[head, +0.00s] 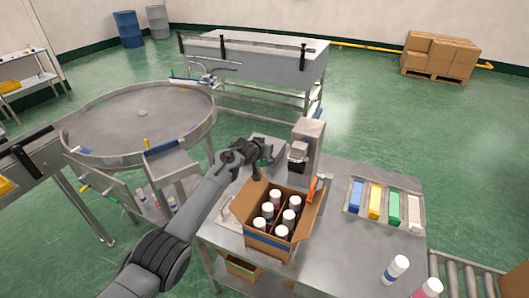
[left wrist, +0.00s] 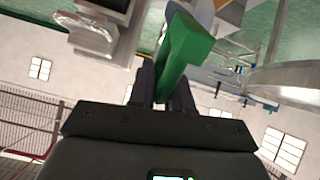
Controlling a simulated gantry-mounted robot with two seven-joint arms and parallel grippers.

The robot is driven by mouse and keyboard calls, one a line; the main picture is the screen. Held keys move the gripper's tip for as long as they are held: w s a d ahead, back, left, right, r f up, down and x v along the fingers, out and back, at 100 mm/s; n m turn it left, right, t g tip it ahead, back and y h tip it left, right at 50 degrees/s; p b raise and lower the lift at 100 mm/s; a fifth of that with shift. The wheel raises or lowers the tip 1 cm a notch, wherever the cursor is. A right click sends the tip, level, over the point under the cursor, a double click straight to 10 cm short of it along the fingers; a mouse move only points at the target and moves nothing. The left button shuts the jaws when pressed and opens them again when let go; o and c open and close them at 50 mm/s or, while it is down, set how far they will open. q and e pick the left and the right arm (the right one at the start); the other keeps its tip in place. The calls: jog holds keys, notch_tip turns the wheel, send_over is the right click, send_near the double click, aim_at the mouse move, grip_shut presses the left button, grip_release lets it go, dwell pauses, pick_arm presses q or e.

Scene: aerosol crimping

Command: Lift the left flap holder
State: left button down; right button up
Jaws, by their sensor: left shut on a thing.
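My left gripper (head: 260,153) is behind the back left corner of the open cardboard box (head: 268,243). In the left wrist view its fingers (left wrist: 162,90) are shut on a green flap holder (left wrist: 187,45), which sticks out past the fingertips. In the head view only a little green of the holder shows beside the gripper. An orange flap holder (head: 314,188) sits at the right side of the box. Several white-capped cans (head: 274,197) stand in the box. My right gripper is not in view.
A grey crimping machine (head: 306,147) stands close behind the box, right of my left gripper. A tray (head: 347,212) with blue, yellow, green and white items is on the right. Two loose bottles (head: 396,268) stand at the table's front right.

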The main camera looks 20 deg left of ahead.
pick_arm(q)
jog(key=shift+w+d+r, duration=0.1)
jog(key=shift+d+r, duration=0.05)
jog(key=shift+d, duration=0.1)
jog(key=c, duration=1.3)
grip_release()
jog(key=shift+o, duration=0.8)
jog(key=shift+a, duration=0.1)
jog(key=shift+p+v, duration=0.55)
jog(key=shift+v, duration=0.35)
jog(key=p+v, duration=0.1)
jog(key=v, duration=0.8)
